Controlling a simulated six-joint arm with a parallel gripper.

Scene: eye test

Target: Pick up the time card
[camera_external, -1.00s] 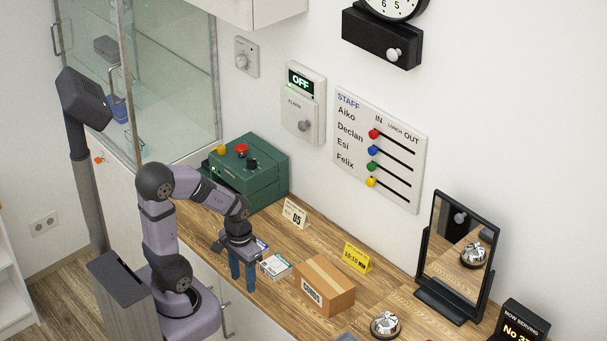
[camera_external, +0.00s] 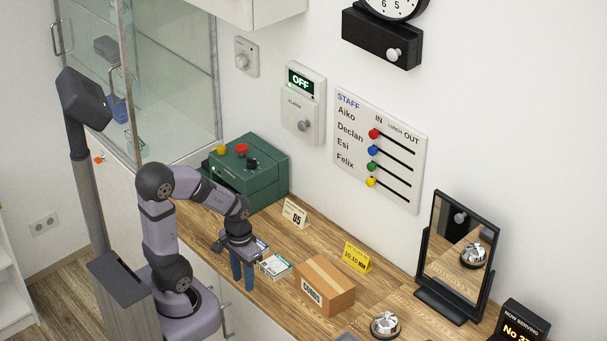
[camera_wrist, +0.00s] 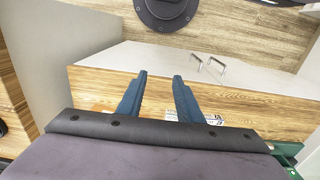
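My gripper (camera_external: 242,282) hangs fingers down near the counter's front edge, apart from the cards as far as I can tell. In the wrist view my gripper (camera_wrist: 158,76) is open, with an empty gap between its blue fingers. Part of a printed card (camera_wrist: 213,119) shows beside the right finger.
A cardboard box (camera_external: 325,286) stands right of the cards. A yellow sign (camera_external: 356,257) and a small "05" calendar (camera_external: 295,215) stand behind. A green machine (camera_external: 248,172) is at the back left. A silver bell (camera_external: 385,325) and a mirror (camera_external: 457,255) are farther right.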

